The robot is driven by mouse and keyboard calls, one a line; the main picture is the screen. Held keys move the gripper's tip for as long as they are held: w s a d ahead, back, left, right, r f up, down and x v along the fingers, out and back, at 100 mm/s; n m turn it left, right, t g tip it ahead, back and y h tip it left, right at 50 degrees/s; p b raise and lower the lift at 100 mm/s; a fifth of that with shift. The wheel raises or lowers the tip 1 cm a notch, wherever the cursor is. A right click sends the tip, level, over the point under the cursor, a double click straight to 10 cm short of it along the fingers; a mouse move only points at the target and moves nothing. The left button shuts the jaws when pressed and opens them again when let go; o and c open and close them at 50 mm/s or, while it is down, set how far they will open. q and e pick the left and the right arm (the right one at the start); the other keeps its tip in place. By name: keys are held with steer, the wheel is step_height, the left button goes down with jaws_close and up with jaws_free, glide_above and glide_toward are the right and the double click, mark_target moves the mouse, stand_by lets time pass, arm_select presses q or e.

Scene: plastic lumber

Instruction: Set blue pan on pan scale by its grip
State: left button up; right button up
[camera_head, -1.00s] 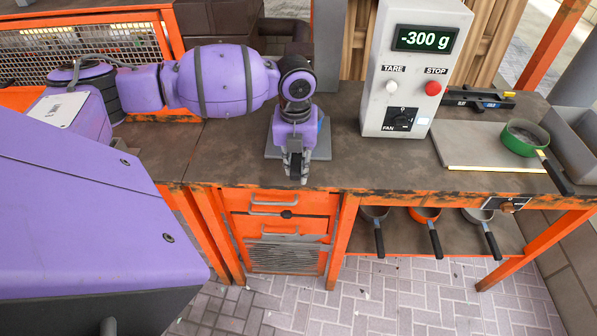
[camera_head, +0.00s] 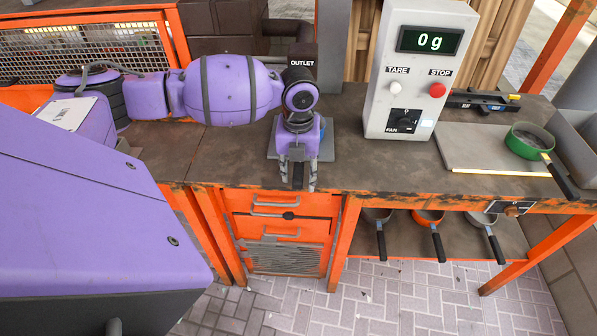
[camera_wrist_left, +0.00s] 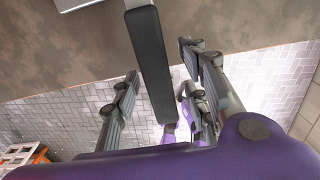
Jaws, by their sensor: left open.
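The blue pan's dark handle (camera_head: 298,176) sticks out toward me over the workbench's front edge; the pan's bowl is hidden behind my left gripper in the head view. The grey plate of the pan scale (camera_head: 327,143) lies on the bench around and behind the gripper. My left gripper (camera_head: 298,183) is open, with fingers apart on both sides of the handle. In the left wrist view the black handle (camera_wrist_left: 151,65) runs between the spread fingers with gaps on each side. The scale display (camera_head: 430,41) reads 0 g.
The white control box (camera_head: 410,75) stands right of the gripper. A green pan (camera_head: 529,141) sits on a pale board (camera_head: 480,143) farther right. Several pans, one orange (camera_head: 429,217), rest on the shelf below. The bench (camera_head: 225,155) is clear to the left.

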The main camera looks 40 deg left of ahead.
arm_select(q)
step_height(320, 180, up, 12)
stand_by(0.6)
